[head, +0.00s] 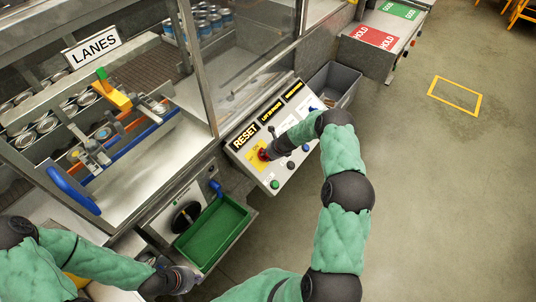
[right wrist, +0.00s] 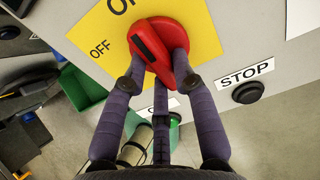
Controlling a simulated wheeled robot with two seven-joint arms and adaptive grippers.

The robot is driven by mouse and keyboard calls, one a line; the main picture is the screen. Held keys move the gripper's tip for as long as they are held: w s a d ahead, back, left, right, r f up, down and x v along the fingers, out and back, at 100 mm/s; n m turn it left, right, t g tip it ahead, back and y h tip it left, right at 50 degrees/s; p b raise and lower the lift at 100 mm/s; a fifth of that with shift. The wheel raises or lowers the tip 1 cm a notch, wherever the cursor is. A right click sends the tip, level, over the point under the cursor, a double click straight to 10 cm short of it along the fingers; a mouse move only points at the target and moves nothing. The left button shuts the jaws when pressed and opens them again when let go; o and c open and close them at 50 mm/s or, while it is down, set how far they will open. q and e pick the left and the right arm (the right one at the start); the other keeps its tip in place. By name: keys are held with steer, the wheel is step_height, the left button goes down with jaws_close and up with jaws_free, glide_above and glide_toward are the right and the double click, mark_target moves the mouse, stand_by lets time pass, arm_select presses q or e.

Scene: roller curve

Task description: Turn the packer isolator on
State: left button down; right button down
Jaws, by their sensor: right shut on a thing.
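The packer isolator is a red rotary switch (right wrist: 165,48) on a yellow plate (right wrist: 85,38) marked OFF and ON. It also shows in the head view as a small red knob (head: 263,155) on the grey control panel. My right gripper (right wrist: 160,65) has its fingers around the red handle and is shut on it. The handle's dark-marked end lies toward the upper left in the wrist view, between the OFF and ON words. My left gripper (head: 182,280) is low at the bottom left, near the green tray; its fingers are too unclear to judge.
The panel has a STOP button (right wrist: 247,92) beside the isolator, and a green button (head: 275,184) below. A green tray (head: 213,233) stands left of the panel, and a grey bin (head: 337,80) behind it.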

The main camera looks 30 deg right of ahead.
stand_by(0.4)
steer(key=c, duration=1)
jaws_free()
steer(key=v, duration=1.2)
